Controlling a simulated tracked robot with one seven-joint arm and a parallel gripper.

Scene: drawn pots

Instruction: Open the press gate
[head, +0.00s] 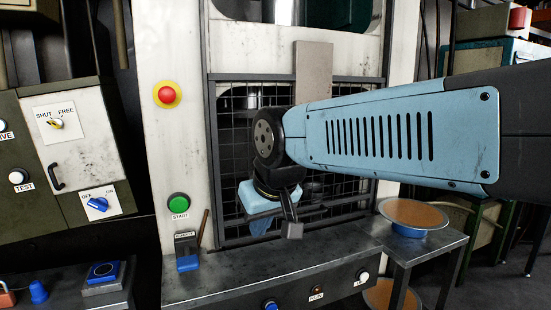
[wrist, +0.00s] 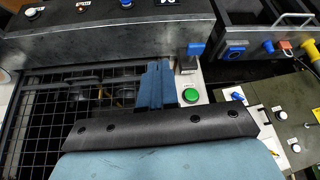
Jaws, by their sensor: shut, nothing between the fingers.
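The press gate is a dark wire-mesh panel (head: 231,150) in a dark frame, down across the lower part of the press opening. Its mesh also fills the left of the wrist view (wrist: 40,120). A dark horizontal bar (head: 335,206) crosses its lower part and shows in the wrist view (wrist: 88,82). My gripper (head: 259,226) is in front of the lower gate, fingers shut and empty. In the wrist view its blue fingers (wrist: 155,72) are together, beside the bar's end. I cannot tell whether they touch the bar or mesh.
A green START button (head: 178,203) and red stop button (head: 167,95) sit on the left post. Control panels stand at left.

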